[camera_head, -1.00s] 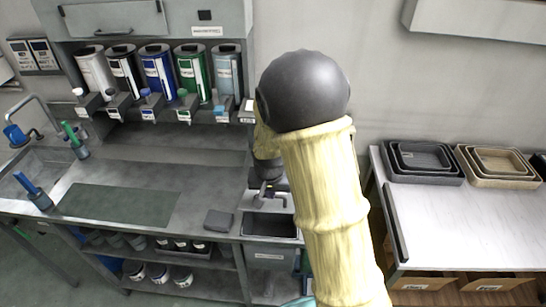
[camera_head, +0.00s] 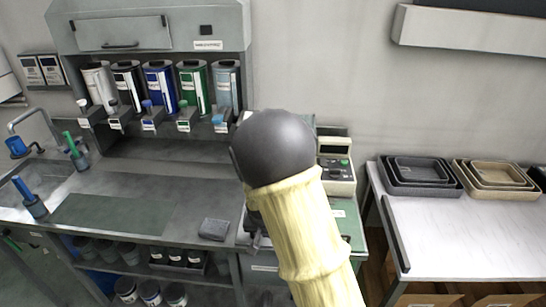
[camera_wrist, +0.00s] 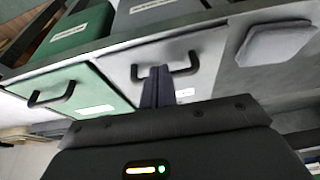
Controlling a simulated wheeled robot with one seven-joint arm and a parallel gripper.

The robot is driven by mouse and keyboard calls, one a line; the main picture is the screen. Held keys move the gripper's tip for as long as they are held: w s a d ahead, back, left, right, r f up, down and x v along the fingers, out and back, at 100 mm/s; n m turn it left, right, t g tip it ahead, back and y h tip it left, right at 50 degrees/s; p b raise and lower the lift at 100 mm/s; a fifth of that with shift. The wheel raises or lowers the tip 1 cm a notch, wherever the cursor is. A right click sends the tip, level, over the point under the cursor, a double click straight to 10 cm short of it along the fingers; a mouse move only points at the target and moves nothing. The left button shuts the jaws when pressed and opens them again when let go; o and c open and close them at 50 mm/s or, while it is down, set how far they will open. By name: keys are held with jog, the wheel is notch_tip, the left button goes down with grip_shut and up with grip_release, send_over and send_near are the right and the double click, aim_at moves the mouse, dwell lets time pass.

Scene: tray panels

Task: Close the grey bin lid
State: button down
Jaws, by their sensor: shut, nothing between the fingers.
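The grey bin lid (camera_wrist: 190,58), a pale panel with a black bar handle (camera_wrist: 165,68), shows in the wrist view. It appears to lie flat, level with the counter, beside a green lid (camera_wrist: 62,98) with a similar handle. My gripper (camera_wrist: 158,72) is shut and empty, its dark fingers over the grey lid, overlapping the handle in the picture. I cannot tell whether they touch it. In the head view my arm hides most of the grey lid and the gripper. The grey bin's front (camera_head: 264,264) shows below the counter edge.
A grey pad (camera_head: 214,229) lies on the counter left of the lid; it also shows in the wrist view (camera_wrist: 277,43). A device (camera_head: 336,170) stands behind the green lid. Stacked trays (camera_head: 420,178) sit on the right table. The dispensers (camera_head: 195,90) hang at back left.

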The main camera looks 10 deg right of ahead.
jog(key=shift+s+a+f, duration=0.1)
jog(key=shift+a+f, duration=0.05)
jog(key=shift+f, duration=0.05)
dwell(0.4)
jog(key=shift+r+p, duration=0.55)
jog(key=shift+r, duration=0.05)
jog(key=s+a+r+p, duration=0.1)
jog(key=s+r+p, duration=0.1)
jog(key=s+r, duration=0.6)
jog(key=shift+s+a+r, duration=0.15)
jog(key=shift+s+a, duration=0.25)
jog(key=shift+s, duration=0.05)
jog(key=s+d+r+n+g, duration=0.1)
jog(key=s+d+r+n, duration=0.2)
jog(key=s+d, duration=0.5)
jog(key=shift+s+d+r+y, duration=0.3)
jog(key=shift+d+r+y, duration=0.15)
jog(key=shift+d, duration=0.75)
